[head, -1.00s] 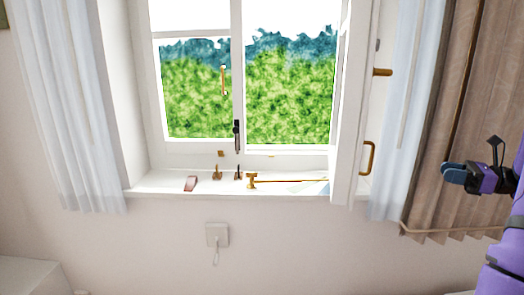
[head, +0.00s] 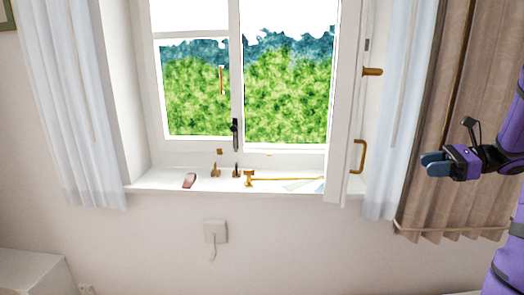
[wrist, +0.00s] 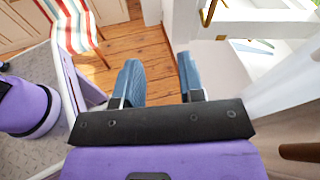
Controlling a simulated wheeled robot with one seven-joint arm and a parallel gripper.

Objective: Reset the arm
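My gripper (head: 434,165) is at the right of the head view, in front of the brown curtain (head: 440,110) and to the right of the window. Its blue fingertips point left. In the wrist view my gripper (wrist: 162,82) shows its two blue fingers spread apart, with only wooden floor (wrist: 145,50) seen between them. Nothing is held. My purple arm runs up and down along the right edge of the head view.
The window sill (head: 150,184) carries several small items, including a pink object (head: 189,180) and a brass piece with a long rod (head: 249,178). The open window sash (head: 346,120) has a brass handle (head: 359,156). A striped chair (wrist: 76,28) shows in the wrist view.

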